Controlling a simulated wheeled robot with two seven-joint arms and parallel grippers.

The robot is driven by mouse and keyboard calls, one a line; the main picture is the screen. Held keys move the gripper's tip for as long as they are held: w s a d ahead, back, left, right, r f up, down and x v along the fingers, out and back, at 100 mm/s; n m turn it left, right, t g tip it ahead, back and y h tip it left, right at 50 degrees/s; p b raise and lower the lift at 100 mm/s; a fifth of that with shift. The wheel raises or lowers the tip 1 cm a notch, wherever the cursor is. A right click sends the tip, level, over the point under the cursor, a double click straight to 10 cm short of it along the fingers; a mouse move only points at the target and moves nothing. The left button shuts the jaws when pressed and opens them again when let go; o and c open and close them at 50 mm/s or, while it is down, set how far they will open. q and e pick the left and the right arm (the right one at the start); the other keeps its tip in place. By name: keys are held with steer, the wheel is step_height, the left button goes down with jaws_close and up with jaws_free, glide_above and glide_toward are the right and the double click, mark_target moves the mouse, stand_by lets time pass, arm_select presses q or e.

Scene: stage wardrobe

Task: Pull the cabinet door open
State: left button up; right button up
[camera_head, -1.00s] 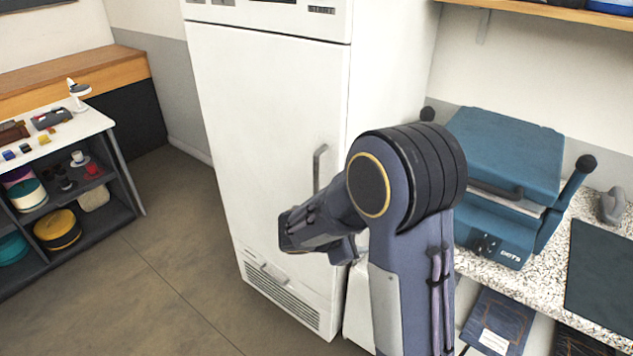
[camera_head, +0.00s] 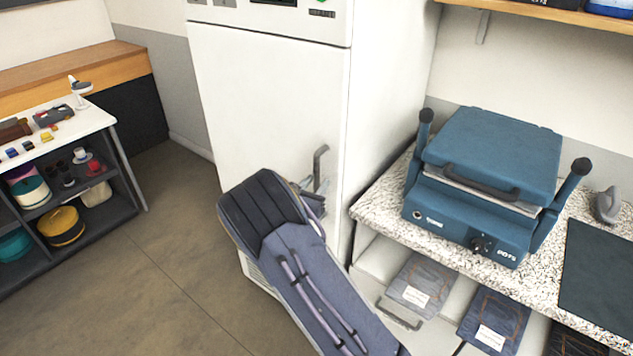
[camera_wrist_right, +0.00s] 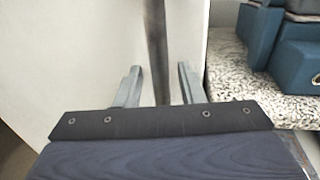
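The white cabinet (camera_head: 270,100) stands in the middle of the head view, and its front door looks closed. Its grey bar handle (camera_head: 320,165) is upright near the door's right edge. My right gripper (camera_head: 314,186) is at the handle, with my arm hiding the handle's lower part. In the right wrist view the two fingers of my right gripper (camera_wrist_right: 160,82) are apart, one on each side of the handle (camera_wrist_right: 157,45). Gaps show between the handle and both fingers. My left gripper is not in view.
A speckled counter (camera_head: 375,205) with a blue heat press (camera_head: 490,180) stands right of the cabinet. A white-topped shelf unit (camera_head: 85,122) with several small items is at the left. The floor (camera_head: 160,240) between them is clear.

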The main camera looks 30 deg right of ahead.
steer(key=shift+w+d, duration=0.2)
steer(key=shift+d, duration=0.1)
jaws_close()
